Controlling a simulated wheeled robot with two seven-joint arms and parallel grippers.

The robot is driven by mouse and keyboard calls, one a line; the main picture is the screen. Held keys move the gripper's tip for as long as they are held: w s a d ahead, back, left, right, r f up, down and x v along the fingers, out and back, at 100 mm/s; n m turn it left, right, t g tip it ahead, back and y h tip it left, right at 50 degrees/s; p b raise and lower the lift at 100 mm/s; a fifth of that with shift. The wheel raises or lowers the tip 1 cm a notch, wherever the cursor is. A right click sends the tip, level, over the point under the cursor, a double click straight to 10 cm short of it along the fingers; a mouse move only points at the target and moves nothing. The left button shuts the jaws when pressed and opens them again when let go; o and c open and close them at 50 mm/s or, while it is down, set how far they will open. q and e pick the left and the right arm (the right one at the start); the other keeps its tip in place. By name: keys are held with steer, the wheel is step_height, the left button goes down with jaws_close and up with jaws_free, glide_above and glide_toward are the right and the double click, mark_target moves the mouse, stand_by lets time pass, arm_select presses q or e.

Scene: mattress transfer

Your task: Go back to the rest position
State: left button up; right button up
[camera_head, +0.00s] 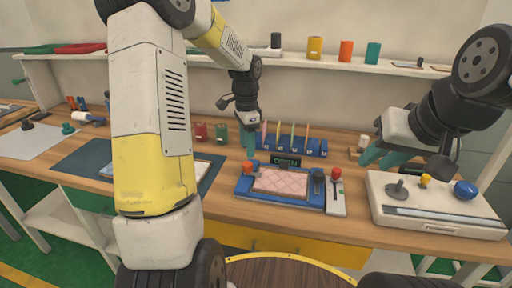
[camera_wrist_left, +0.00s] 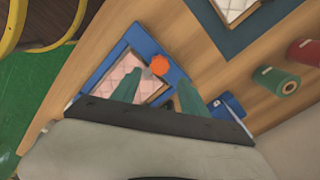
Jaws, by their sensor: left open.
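A pink quilted mattress (camera_head: 282,181) lies flat in a blue tray (camera_head: 247,190) on the wooden bench. In the left wrist view the mattress (camera_wrist_left: 118,76) shows partly, with the tray's blue rim (camera_wrist_left: 148,43) around it. My left gripper (camera_head: 249,145) is open, with its teal fingers pointing down behind the tray's left part. In the left wrist view its fingers (camera_wrist_left: 158,92) are apart with no object held. My right gripper (camera_head: 381,157) is over the bench right of the tray, behind the white control box; its jaw gap is unclear.
The white control box (camera_head: 430,222) with a joystick and knobs stands at right. An orange knob (camera_head: 247,168) and a red-topped lever (camera_head: 336,174) flank the mattress. A blue rack (camera_head: 312,150) with upright coloured sticks stands behind. A dark mat (camera_head: 84,166) lies left, partly hidden by my arm.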

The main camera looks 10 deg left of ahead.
arm_select(q)
steer(key=shift+r, duration=0.65)
steer(key=shift+s+r, duration=0.1)
steer(key=shift+r, duration=0.05)
steer(key=s+d+r+n+t, duration=0.1)
steer(key=s+r+n+t, duration=0.35)
steer(key=s+r, duration=0.75)
steer(key=s+d+r+n+t+h, duration=0.1)
steer(key=s+n, duration=0.5)
steer(key=s, duration=0.6)
steer(key=shift+s+d+r+n+t+h, duration=0.15)
steer(key=shift+d+r+n+t+h, duration=0.25)
steer(key=shift+h, duration=0.2)
